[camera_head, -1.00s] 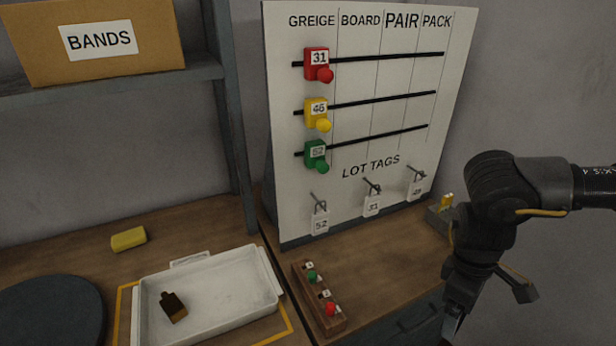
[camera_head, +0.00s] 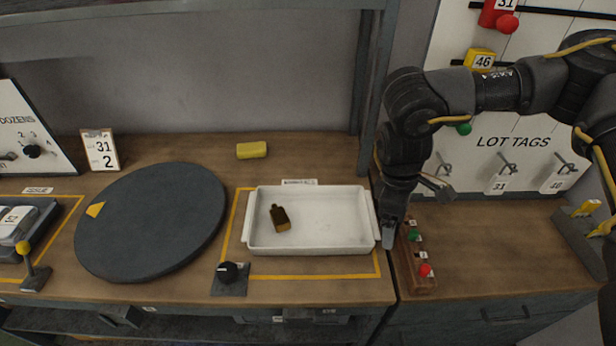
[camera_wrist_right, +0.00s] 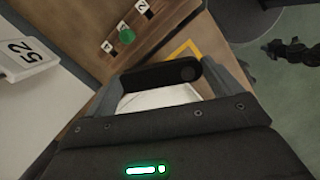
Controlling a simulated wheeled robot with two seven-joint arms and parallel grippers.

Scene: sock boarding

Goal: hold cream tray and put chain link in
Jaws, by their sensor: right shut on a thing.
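The cream tray (camera_head: 310,250) looks off-white and rests on the bench inside a yellow outline. A small dark brown and gold piece (camera_head: 281,219) lies in its left half. My right gripper (camera_head: 388,238) points down just beyond the tray's right rim, beside the button block. In the right wrist view, a black bar with a rounded, bored end (camera_wrist_right: 160,76), which looks like the chain link, lies between the right gripper's fingers, which are shut on it. The link cannot be made out in the head view. My left gripper is not in view.
A wooden button block (camera_head: 415,265) with green and red buttons stands right of the tray. A dark round turntable (camera_head: 150,225) and a black knob (camera_head: 229,273) are to the left. A yellow block (camera_head: 251,150) lies behind. Lot tags (camera_head: 500,184) hang at right.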

